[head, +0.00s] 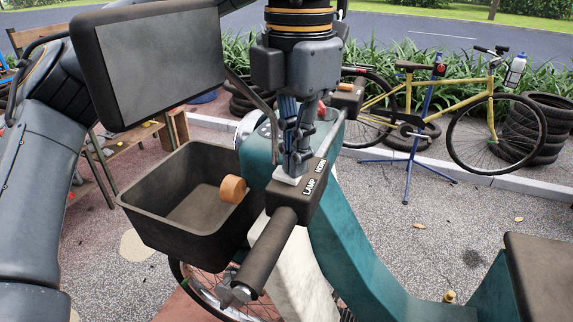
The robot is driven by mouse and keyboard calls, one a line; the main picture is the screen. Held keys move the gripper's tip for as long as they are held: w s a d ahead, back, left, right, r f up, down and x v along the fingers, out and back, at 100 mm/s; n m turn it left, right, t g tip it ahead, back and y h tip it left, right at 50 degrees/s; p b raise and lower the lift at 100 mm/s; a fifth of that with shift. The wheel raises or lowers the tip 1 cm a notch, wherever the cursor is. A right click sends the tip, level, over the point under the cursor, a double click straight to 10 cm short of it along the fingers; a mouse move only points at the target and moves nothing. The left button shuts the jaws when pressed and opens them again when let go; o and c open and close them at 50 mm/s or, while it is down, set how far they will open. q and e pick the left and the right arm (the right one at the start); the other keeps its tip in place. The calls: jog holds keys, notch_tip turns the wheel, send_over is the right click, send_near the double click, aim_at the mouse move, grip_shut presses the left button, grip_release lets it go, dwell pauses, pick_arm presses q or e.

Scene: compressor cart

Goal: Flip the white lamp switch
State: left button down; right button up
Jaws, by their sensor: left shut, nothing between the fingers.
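The white lamp switch (287,179) sits on the dark control box (307,196) on the handlebar of a teal scooter, beside the printed word LAMP. The word HORN is printed further along the box. My left gripper (292,172) points down over the box from above. Its fingers are shut with nothing between them, and the tips are right at the switch and cover part of it. I cannot tell whether they touch it or which way the switch is set. My right gripper is not in view.
A dark grip (265,252) with a lever extends toward me from the box. A black basket (180,205) hangs left of it. A rectangular mirror-like panel (150,62) stands at upper left. A yellow bicycle (430,98) and stacked tyres (538,130) are behind.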

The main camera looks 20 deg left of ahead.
pick_arm(q)
jog(key=shift+r+p, duration=2.9)
jog(key=shift+r, duration=0.45)
jog(key=shift+f, duration=0.1)
